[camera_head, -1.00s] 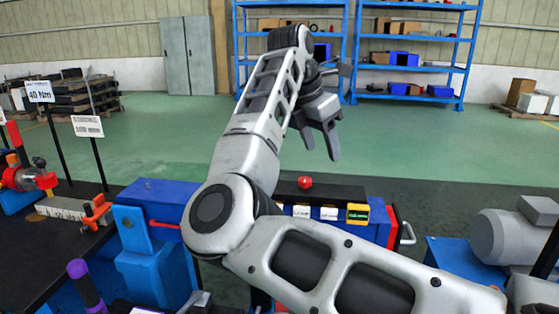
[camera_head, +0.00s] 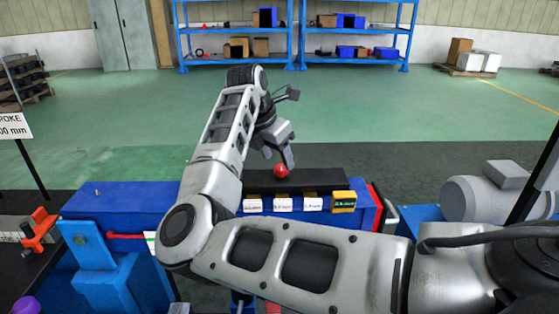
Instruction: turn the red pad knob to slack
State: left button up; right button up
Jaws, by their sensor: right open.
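The red knob (camera_head: 281,171) is a small round ball on the dark top of a blue box (camera_head: 120,200) with several small labels on its front. My right gripper (camera_head: 286,160) hangs just above and beside the red knob, fingers pointing down. In this view its fingers overlap the knob's upper edge; I cannot tell whether they touch it. The gripper is open. My left gripper is not in view.
An orange-red clamp (camera_head: 40,228) stands at the left on a dark bench. A grey motor-like cylinder (camera_head: 478,197) sits at the right. Blue shelves (camera_head: 292,60) stand far back, with clear green floor in front.

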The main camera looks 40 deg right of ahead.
aim_at(281, 167)
jog(key=shift+x, duration=1.75)
jog(key=c, duration=1)
jog(key=shift+o, duration=0.2)
